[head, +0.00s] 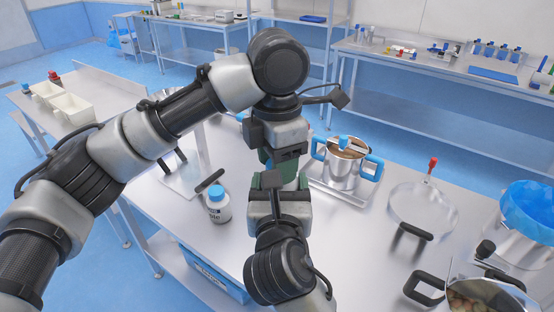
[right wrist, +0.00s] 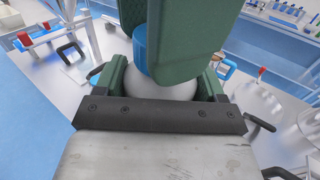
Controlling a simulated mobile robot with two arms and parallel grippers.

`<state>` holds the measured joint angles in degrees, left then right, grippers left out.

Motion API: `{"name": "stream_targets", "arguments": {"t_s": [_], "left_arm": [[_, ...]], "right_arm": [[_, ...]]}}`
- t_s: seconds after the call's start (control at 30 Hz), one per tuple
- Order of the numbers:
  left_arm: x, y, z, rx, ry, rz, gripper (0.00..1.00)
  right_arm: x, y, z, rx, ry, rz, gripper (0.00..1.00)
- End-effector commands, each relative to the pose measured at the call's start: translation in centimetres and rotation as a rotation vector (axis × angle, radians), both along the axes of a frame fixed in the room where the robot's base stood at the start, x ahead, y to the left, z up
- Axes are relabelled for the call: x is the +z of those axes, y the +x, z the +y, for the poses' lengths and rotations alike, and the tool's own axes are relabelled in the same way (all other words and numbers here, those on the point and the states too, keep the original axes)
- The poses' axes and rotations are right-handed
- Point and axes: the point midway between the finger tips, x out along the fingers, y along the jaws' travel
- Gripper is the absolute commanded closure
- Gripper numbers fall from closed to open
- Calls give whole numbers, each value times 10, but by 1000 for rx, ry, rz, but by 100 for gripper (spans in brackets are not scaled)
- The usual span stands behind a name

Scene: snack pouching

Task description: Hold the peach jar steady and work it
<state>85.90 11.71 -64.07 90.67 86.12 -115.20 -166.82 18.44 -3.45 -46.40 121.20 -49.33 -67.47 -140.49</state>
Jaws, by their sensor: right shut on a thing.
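A white jar (right wrist: 160,89) with a blue lid (right wrist: 139,48) sits between the green fingers of my right gripper (right wrist: 163,82) in the right wrist view. My right gripper is shut on it. In the head view the right gripper (head: 279,185) is low in the middle and mostly hides this jar. My left gripper (head: 279,157) points down from above it. The left gripper's green fingers (right wrist: 180,35) are at the lid and cover much of it. I cannot tell whether they are shut on it. The jar's label is hidden.
Another white jar with a blue cap (head: 218,205) stands left of the grippers. A steel pot with blue handles (head: 342,168) stands to the right. A round clear dish (head: 423,206) and a blue-lined pot (head: 527,214) are further right. White bins (head: 70,109) stand on the left table.

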Motion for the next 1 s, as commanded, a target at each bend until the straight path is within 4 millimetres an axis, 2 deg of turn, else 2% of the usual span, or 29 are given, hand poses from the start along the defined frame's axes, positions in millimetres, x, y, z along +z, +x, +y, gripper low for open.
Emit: {"name": "stream_targets", "arguments": {"t_s": [0.03,0.07,0.2,0.47,0.8,1.0], "left_arm": [[1,2,1,8,-2,-5,75],[1,2,1,8,-2,-5,50],[1,1,1,7,-1,-4,29],[1,1,0,4,-1,-3,28],[40,1,0,4,0,-4,28],[45,0,0,3,0,0,28]], "right_arm": [[1,-1,1,3,1,-2,96],[1,-1,1,4,1,-2,96],[1,-1,1,3,1,-2,96],[1,0,1,2,1,-2,96],[1,0,0,1,1,-2,96],[1,0,0,1,1,-2,96]]}}
